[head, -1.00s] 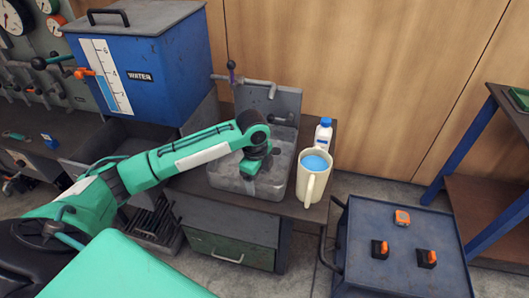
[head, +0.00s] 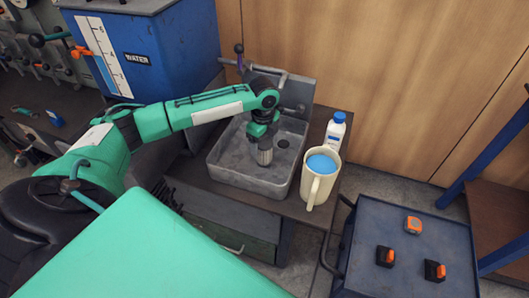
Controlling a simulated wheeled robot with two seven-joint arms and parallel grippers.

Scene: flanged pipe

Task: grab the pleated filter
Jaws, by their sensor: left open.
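A small grey ribbed cylinder, which looks like the pleated filter (head: 265,154), shows inside the grey sink basin (head: 232,180), left of the drain hole. My left gripper (head: 263,143) reaches down over the basin from the left and is open, right at the top of the ribbed cylinder. The gripper hides the cylinder's upper end. I cannot tell whether the fingers touch it. My right gripper is not in view.
A cream jug (head: 318,182) with blue liquid and a white bottle (head: 335,130) with a blue cap stand right of the basin. A blue water tank (head: 170,60) stands behind left. A dark cart (head: 400,220) with small orange-marked items is at right.

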